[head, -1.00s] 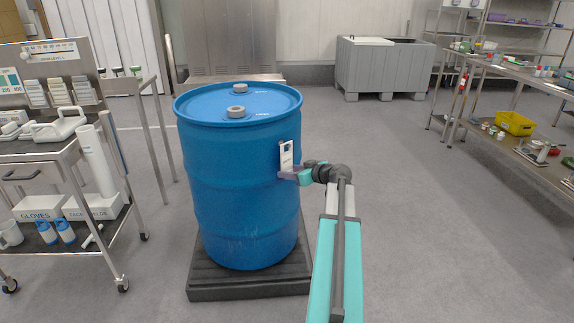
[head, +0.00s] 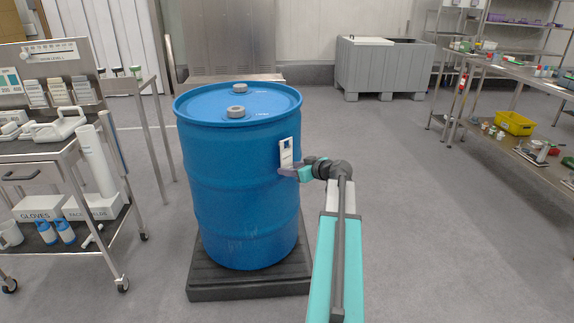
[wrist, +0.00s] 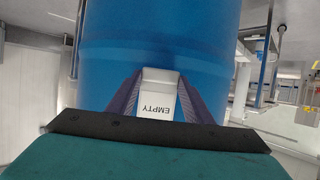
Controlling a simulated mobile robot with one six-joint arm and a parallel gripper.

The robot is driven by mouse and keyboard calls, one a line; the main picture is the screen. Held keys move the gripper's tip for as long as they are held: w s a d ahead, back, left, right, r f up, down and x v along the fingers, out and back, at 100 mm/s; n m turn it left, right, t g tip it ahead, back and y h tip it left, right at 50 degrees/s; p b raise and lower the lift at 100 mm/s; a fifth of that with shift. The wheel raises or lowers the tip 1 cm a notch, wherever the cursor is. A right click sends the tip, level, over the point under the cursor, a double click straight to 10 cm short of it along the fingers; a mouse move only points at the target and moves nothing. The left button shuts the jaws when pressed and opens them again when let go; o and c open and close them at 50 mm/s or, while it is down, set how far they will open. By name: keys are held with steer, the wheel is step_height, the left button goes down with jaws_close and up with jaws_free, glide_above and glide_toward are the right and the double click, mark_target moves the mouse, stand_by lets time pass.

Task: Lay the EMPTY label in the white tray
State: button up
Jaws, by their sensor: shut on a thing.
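The EMPTY label (wrist: 157,102) is a white card between my two dark fingers in the wrist view, its text upside down there. In the head view the label (head: 286,150) stands upright against the right side of the blue drum (head: 235,190); I cannot tell whether it touches the drum. My gripper (head: 291,170) is shut on the label's lower part. I cannot make out a white tray for certain; a white object (head: 58,126) with a raised handle lies on the steel cart at the left.
The drum stands on a black pallet (head: 250,291). The steel cart (head: 75,150) carries white holders, boxes and bottles. A grey bin (head: 385,68) stands at the back. A steel bench (head: 520,80) with a yellow basket (head: 515,123) below is at the right. Floor between is clear.

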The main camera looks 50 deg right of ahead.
steer(key=shift+s, duration=0.15)
steer(key=s+b, duration=0.3)
steer(key=s, duration=0.3)
steer(key=shift+a, duration=0.15)
stand_by(0.8)
stand_by(0.4)
